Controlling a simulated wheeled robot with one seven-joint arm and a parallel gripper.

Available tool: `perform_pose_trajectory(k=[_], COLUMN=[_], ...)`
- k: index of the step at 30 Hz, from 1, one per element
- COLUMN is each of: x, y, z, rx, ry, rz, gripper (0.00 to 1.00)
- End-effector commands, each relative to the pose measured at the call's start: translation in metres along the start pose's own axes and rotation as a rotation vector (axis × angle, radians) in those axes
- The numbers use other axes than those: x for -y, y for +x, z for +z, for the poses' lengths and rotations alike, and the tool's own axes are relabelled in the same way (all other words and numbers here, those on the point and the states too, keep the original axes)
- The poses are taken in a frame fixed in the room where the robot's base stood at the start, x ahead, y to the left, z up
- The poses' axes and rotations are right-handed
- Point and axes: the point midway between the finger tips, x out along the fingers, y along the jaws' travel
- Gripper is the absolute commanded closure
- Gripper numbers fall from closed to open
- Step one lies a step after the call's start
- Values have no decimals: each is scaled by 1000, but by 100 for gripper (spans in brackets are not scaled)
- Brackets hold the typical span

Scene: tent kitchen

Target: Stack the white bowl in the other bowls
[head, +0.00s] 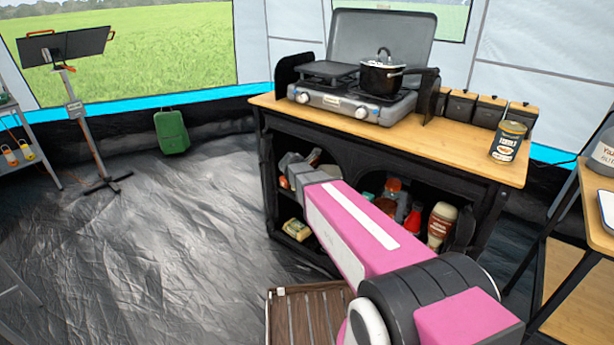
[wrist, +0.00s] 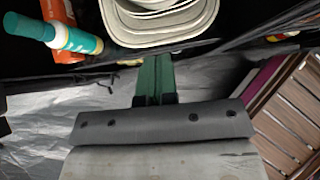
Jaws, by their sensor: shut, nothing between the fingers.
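Pale, rounded-square bowls (wrist: 160,32) sit nested one inside another at the top of the wrist view, cut off by the frame's edge. I cannot tell which of them is the white bowl, and no bowl shows clearly in the head view. My gripper (wrist: 155,62) shows as green fingers, closed together and empty, with the tips just below the front rim of the nearest bowl in the picture. I cannot tell if they touch it. In the head view my arm reaches to the open shelf under the counter, and the fingers are not clear there.
A teal-and-white bottle (wrist: 72,38) lies left of the bowls, by an orange item (wrist: 60,14). A slatted wooden crate (head: 308,318) stands on the floor. The counter (head: 455,150) above the shelf holds a stove, a pot (head: 380,77) and a can (head: 507,142).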

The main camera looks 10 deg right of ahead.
Motion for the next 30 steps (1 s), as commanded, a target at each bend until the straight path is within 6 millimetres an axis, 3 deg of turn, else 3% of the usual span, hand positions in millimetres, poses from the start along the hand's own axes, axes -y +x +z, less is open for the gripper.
perform_pose_trajectory(k=[3, 9, 30], x=[-1, -1, 0], y=[25, 46, 62], z=[0, 18, 35], rx=[-1, 0, 0], ry=[1, 2, 2], rz=[-3, -1, -1], gripper=[100, 100, 100])
